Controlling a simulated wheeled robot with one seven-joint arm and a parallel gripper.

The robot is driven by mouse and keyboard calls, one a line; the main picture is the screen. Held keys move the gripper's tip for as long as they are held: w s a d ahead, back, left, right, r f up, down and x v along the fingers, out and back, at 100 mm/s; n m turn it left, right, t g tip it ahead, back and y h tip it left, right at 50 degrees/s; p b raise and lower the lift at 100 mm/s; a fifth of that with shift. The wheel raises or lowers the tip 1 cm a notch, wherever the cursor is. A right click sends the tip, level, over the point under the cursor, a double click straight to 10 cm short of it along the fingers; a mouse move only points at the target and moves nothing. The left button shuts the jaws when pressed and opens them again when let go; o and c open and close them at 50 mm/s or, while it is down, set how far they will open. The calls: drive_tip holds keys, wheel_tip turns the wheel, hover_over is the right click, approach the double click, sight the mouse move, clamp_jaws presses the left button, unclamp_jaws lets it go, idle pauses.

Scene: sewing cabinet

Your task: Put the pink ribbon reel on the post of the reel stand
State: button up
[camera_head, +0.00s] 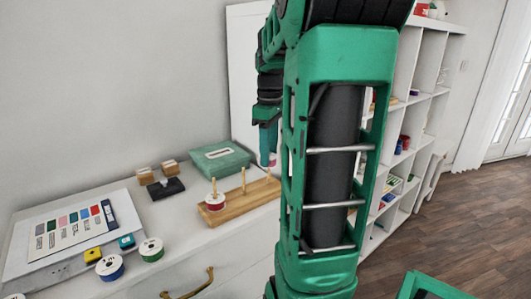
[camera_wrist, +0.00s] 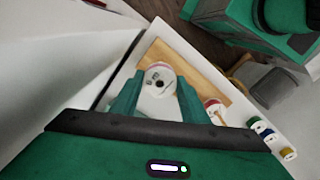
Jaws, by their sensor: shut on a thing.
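The pink ribbon reel (camera_wrist: 158,79) is a white-flanged reel with a pink edge, held between the fingertips of my gripper (camera_wrist: 160,84) in the wrist view. In the head view my gripper (camera_head: 268,142) hangs down at the back right of the cabinet top, and a bit of the pink reel (camera_head: 268,160) shows under it, partly hidden by my arm. The wooden reel stand (camera_head: 236,200) has a bare post (camera_head: 243,179) and a left post carrying a red reel (camera_head: 215,202). The stand's right end is hidden behind my arm. The stand (camera_wrist: 184,57) lies beyond the held reel in the wrist view.
A green box (camera_head: 220,158), small wooden stamps (camera_head: 145,175) and a dark pad (camera_head: 166,188) stand behind and left of the stand. A green reel (camera_head: 152,250) and a blue reel (camera_head: 110,267) lie near the front edge, by a colour chart (camera_head: 75,226). White shelves (camera_head: 425,108) stand right.

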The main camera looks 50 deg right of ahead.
drive_tip(key=shift+f, duration=1.5)
idle(0.5)
drive_tip(key=o, duration=1.1)
drive_tip(key=shift+o, duration=0.2)
drive_tip(key=shift+r, duration=0.1)
wheel_tip(320, 180, up, 11)
drive_tip(key=shift+f, duration=0.2)
drive_tip(key=shift+f, duration=0.1)
